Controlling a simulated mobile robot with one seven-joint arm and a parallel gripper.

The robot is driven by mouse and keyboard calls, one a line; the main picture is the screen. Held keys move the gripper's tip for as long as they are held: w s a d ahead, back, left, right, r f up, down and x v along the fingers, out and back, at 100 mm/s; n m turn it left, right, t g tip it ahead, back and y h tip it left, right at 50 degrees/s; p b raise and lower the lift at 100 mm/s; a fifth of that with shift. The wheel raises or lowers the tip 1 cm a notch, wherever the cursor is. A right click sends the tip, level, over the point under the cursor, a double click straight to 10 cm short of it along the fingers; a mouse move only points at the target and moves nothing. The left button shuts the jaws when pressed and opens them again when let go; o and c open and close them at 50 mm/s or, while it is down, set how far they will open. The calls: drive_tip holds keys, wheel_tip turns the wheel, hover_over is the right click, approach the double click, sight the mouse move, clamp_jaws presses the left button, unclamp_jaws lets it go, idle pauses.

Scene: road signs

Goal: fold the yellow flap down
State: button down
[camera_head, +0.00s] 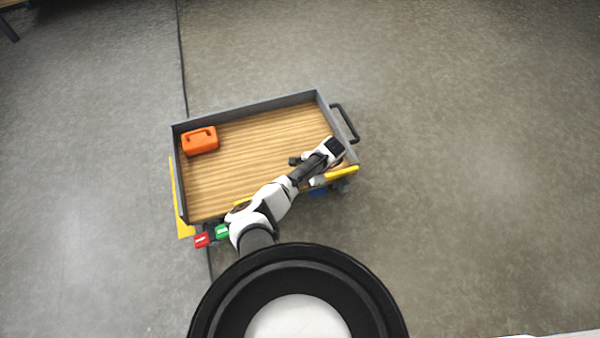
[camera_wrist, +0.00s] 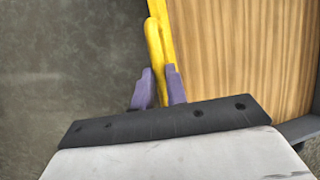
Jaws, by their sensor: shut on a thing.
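The yellow flap (camera_head: 343,173) shows as a thin yellow strip along the near long side of a wood-floored cart (camera_head: 235,165). It looks edge-on and upright, and my arm covers its middle. In the wrist view the flap (camera_wrist: 168,35) runs beside the wooden floor, with a rounded yellow bar (camera_wrist: 154,45) on its outer side. My gripper (camera_wrist: 159,88) has its purple fingers on both sides of this bar and is shut on it. The exact contact is partly hidden behind the dark palm. My fingertips are hard to make out in the head view.
An orange case (camera_head: 200,140) sits in the cart's far left corner. Grey walls edge the cart, and a black handle (camera_head: 346,122) sticks out at right. A red block (camera_head: 202,240) and a green block (camera_head: 222,232) are at the near left corner. Open floor surrounds the cart.

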drive_tip(key=s+d+f+n+t+y+p, duration=0.1)
drive_tip(key=s+d+f+t+y+p, duration=0.1)
drive_tip(key=s+f, duration=0.5)
drive_tip(key=shift+s+d+f+t+p, duration=0.15)
drive_tip(key=shift+s+d+t+p, duration=0.45)
drive_tip(key=shift+s+t+p, duration=0.9)
drive_tip(key=shift+w+f+t, duration=0.1)
drive_tip(key=shift+w+t, duration=0.2)
drive_tip(key=shift+w, duration=0.1)
drive_tip(key=c, duration=1.4)
unclamp_jaws()
drive_tip(key=shift+f, duration=0.15)
drive_tip(key=shift+w+r, duration=0.1)
drive_tip(key=shift+r, duration=0.1)
